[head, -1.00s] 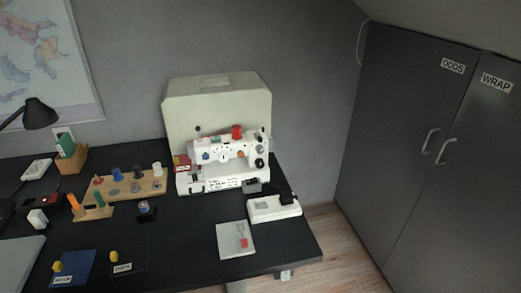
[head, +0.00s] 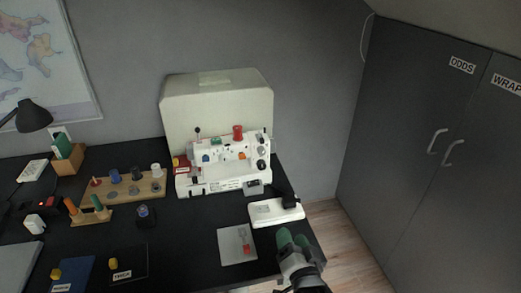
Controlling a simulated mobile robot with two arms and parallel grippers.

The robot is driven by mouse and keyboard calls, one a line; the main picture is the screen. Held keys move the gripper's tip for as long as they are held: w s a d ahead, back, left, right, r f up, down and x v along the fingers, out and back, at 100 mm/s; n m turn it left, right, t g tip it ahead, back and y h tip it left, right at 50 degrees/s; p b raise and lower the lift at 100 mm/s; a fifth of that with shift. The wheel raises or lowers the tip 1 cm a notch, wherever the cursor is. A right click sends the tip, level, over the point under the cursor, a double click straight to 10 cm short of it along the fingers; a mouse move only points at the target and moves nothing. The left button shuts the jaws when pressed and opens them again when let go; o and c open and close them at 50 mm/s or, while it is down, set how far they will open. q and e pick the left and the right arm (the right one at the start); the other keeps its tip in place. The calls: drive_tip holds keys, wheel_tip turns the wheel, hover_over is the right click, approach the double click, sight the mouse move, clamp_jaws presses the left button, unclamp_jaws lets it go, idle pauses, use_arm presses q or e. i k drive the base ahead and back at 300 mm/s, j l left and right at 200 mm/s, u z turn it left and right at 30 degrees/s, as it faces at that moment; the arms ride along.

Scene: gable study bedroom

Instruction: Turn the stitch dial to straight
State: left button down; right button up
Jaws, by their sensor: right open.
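The white sewing machine (head: 222,187) stands upright on the black desk in front of its pale cover. Its front carries several small dials and knobs, among them a white round dial (head: 227,154), an orange knob (head: 242,156), a blue knob (head: 206,158) and a dark knob (head: 262,152) at the right end. I cannot tell which is the stitch dial, and its markings are too small to read. My right gripper (head: 293,238), with green fingertips, is open and empty at the desk's front right, in front of the machine and apart from it. My left gripper is out of view.
A wooden spool rack (head: 127,190) stands left of the machine. Dark cupboards (head: 410,150) stand at the right, beyond the desk edge.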

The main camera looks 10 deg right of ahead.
sight(262, 151)
drive_tip(key=i, duration=0.85)
